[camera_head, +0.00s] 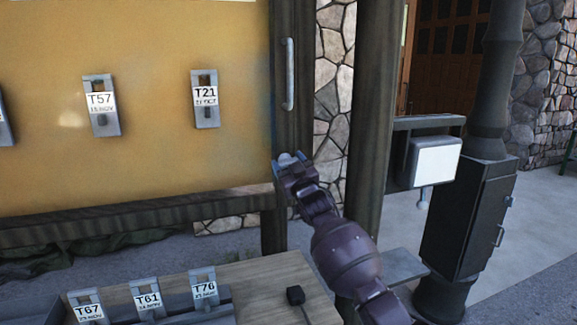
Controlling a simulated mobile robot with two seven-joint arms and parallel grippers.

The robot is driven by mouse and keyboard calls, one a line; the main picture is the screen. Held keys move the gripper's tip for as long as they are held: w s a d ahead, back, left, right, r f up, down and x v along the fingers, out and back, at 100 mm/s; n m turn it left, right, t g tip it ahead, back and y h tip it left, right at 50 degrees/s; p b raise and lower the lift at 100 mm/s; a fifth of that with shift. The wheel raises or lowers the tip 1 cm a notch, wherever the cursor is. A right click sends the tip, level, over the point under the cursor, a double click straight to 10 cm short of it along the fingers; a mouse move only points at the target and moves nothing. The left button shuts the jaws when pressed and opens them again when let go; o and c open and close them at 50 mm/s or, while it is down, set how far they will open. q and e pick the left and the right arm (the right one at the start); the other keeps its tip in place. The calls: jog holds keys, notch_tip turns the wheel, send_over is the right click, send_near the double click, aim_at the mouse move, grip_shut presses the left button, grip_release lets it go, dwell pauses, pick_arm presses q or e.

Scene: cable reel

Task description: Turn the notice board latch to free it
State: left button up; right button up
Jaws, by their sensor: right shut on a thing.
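The notice board (150,160) has a yellow face and a dark wooden frame, and it fills the left of the view. My right gripper (288,163) is at the lower right of the board's frame, below the long grey handle (288,74). It is shut on a small light-grey piece, the latch (286,157). The fingers hide most of the latch, so its angle cannot be told. My left gripper is out of view.
Tags T57 (101,105) and T21 (205,98) hang on the board. A dark post (372,110) stands right of the board, near my right arm.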

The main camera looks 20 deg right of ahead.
jog(key=m+h, duration=0.2)
jog(key=m, duration=0.2)
jog(key=shift+m, duration=0.3)
jog(key=o, duration=0.9)
jog(key=b+v, duration=0.1)
jog(key=v, duration=0.9)
jog(key=shift+s+a+f, duration=0.15)
jog(key=shift+s+f, duration=0.15)
jog(key=shift+s, duration=0.05)
